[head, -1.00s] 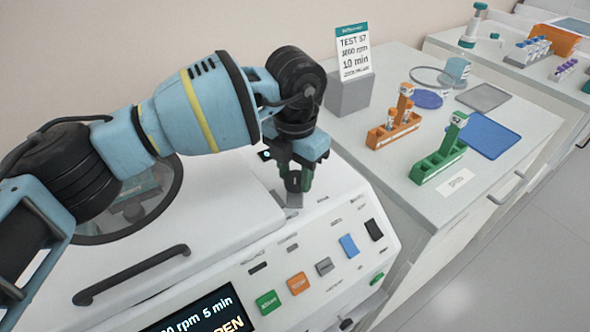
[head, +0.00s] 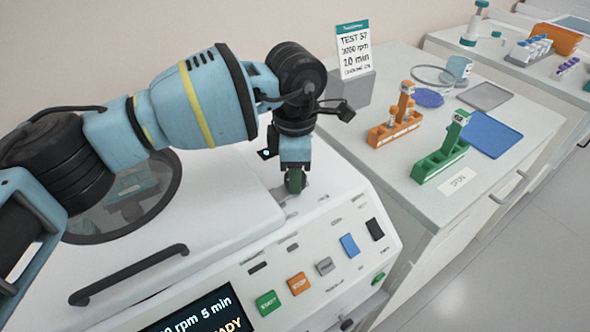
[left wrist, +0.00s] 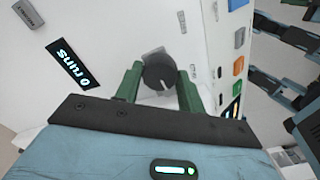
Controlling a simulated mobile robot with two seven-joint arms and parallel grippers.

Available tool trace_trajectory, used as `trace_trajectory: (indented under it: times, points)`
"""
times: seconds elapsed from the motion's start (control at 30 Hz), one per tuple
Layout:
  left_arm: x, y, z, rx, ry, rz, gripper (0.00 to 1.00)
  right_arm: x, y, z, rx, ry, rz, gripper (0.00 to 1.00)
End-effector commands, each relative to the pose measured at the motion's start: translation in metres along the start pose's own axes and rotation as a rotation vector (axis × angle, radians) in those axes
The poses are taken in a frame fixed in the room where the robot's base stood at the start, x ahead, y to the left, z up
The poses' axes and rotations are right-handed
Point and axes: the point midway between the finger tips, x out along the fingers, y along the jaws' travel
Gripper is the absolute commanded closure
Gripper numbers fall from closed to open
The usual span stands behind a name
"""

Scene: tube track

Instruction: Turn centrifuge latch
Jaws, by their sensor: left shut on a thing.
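The white centrifuge (head: 225,195) stands under my left arm, with its lid down and a round dark-rimmed window in it. Its latch is a dark round knob (left wrist: 159,72) with a pale pointer line, on the top right of the machine. My left gripper (head: 294,185) points down at the latch, and its green fingers (left wrist: 160,90) are shut on the knob from both sides. In the head view the fingers mostly hide the knob. The front display (head: 203,318) reads 5 min, and its lower word ends in "ADY". My right gripper is not in view.
Coloured buttons, including a green one (head: 267,302), line the front panel. A black handle bar (head: 130,276) crosses the lid. To the right, a counter holds an orange rack (head: 394,132), a green rack (head: 440,155), a blue tray (head: 492,134) and a sign (head: 353,50).

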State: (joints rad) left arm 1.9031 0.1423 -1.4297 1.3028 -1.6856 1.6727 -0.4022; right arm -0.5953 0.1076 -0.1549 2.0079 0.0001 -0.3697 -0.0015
Motion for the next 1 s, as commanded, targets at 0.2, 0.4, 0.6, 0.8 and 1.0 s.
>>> trace_trajectory:
  times: [0.2,0.4,0.6,0.8,1.0]
  points:
    - [0.0012,-0.0003,-0.0002,0.085,0.001,-0.001,0.84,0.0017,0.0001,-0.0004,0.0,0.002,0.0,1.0]
    - [0.001,-0.0003,-0.0002,0.117,0.001,-0.001,0.84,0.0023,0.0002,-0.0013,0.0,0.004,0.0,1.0]
    - [0.0009,-0.0003,-0.0001,0.122,0.001,-0.001,0.84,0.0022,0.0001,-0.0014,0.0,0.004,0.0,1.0]
    - [0.001,-0.0004,0.0,0.122,0.001,-0.001,0.84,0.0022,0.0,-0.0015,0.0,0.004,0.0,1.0]
    - [0.0007,-0.0003,0.0,0.121,0.001,-0.001,0.39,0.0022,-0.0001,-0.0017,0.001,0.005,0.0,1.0]
